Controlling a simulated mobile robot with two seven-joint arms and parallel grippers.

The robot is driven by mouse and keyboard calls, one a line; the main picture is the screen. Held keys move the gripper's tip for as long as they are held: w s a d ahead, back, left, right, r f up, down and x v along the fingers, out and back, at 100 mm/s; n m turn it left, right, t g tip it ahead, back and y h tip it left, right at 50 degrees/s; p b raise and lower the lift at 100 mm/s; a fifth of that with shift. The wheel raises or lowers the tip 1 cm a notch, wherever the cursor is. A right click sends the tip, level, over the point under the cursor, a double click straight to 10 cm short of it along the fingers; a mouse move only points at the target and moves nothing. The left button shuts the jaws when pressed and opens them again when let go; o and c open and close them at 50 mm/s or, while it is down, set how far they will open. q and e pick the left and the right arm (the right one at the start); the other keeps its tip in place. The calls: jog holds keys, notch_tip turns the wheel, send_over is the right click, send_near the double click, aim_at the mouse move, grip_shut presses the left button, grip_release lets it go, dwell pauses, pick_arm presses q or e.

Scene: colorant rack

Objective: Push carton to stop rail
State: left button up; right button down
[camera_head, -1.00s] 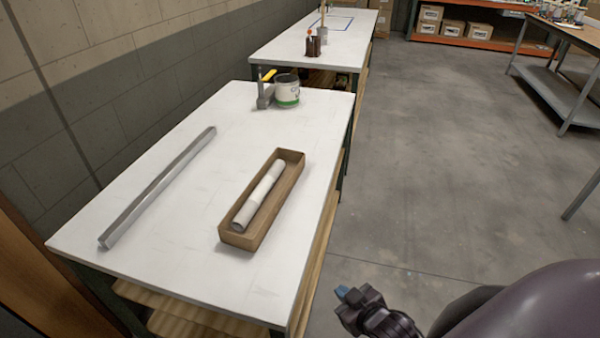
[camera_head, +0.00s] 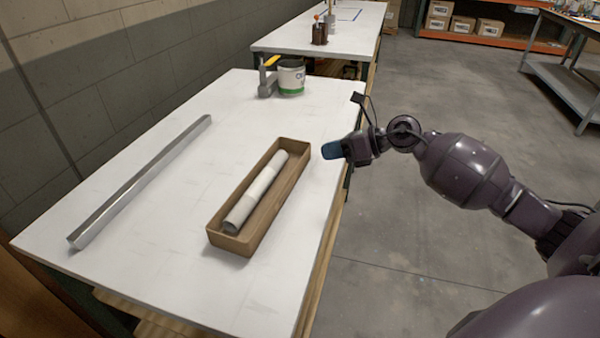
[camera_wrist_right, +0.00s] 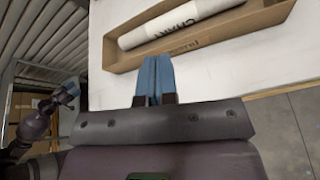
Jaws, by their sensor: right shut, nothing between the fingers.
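The carton (camera_head: 222,241) is an open, long brown tray on the white table, with a rolled white chart (camera_head: 257,190) lying in it. The stop rail (camera_head: 140,183) is a grey metal bar on the table, left of the carton and apart from it. My right gripper (camera_head: 330,150) has blue fingers. It is shut and empty, just right of the carton's far end, above the table's right edge. In the right wrist view, the shut fingers (camera_wrist_right: 154,78) point at the carton's side wall (camera_wrist_right: 215,36), with a small gap seeming to remain. My left gripper is not in the head view.
The white table top (camera_head: 175,210) is clear between carton and rail. A second table (camera_head: 340,40) stands beyond.

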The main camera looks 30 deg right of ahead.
aim_at(294, 175)
jog(key=d+f+n+g+h, duration=0.3)
jog(key=d+n, duration=0.1)
jog(key=d, duration=0.1)
jog(key=b+x, duration=0.2)
jog(key=x, duration=0.7)
jog(key=shift+a+f, duration=0.15)
jog(key=shift+f, duration=0.05)
jog(key=shift+w+a, duration=1.05)
jog(key=shift+w, duration=0.2)
jog(key=shift+w+a, duration=0.35)
jog(key=shift+w, duration=0.05)
